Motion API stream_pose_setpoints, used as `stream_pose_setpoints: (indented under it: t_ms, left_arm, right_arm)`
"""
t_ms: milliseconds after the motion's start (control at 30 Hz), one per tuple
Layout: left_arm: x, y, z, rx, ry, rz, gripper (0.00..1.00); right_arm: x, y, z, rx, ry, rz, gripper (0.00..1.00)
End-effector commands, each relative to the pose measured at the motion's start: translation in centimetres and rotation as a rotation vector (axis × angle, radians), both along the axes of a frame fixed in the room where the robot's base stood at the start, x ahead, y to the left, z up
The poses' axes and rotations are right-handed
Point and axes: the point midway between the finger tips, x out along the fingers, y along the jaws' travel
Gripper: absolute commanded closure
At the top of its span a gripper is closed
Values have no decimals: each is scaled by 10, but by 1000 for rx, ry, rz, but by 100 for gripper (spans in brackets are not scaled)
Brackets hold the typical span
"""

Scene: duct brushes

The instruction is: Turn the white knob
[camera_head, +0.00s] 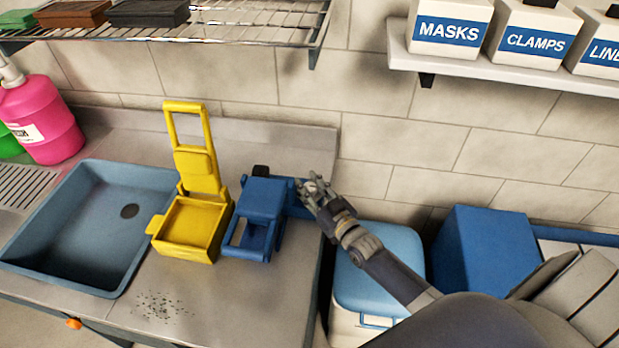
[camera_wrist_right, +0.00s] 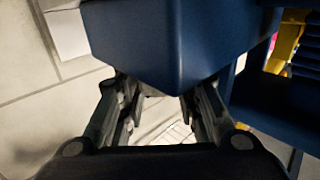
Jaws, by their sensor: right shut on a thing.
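My right gripper (camera_head: 313,190) is at the right side of the blue device (camera_head: 263,200) on the counter. It is shut on a small pale thing there, which I take for the white knob; the fingers hide most of it. In the right wrist view the blue body (camera_wrist_right: 180,45) fills the top, and the two fingers (camera_wrist_right: 160,105) reach in under its edge. Only a sliver of pale surface shows between them, so how far the knob is turned cannot be seen. My left gripper is not in view.
A yellow device (camera_head: 197,225) stands upright just left of the blue one. A blue sink (camera_head: 60,235) lies further left, with a pink jug (camera_head: 42,120) behind. A cooler with a pale blue lid (camera_head: 378,265) and a blue bin (camera_head: 487,245) stand below my right arm.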

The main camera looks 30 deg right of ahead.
Motion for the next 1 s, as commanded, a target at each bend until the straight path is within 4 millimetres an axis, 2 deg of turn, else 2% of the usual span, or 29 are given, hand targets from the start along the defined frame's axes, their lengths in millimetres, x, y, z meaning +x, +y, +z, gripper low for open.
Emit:
stream_pose_setpoints:
  t_ms: [33, 300, 967, 1000]
  left_arm:
    - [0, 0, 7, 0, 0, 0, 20]
    - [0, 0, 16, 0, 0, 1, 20]
    - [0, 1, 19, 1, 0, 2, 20]
    - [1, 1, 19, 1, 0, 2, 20]
  right_arm:
    - [1, 1, 8, 9, -11, -30, 95]
    - [2, -1, 7, 3, -13, -138, 95]
    - [1, -1, 3, -1, -7, -181, 95]
    - [1, -1, 3, -1, -7, -181, 66]
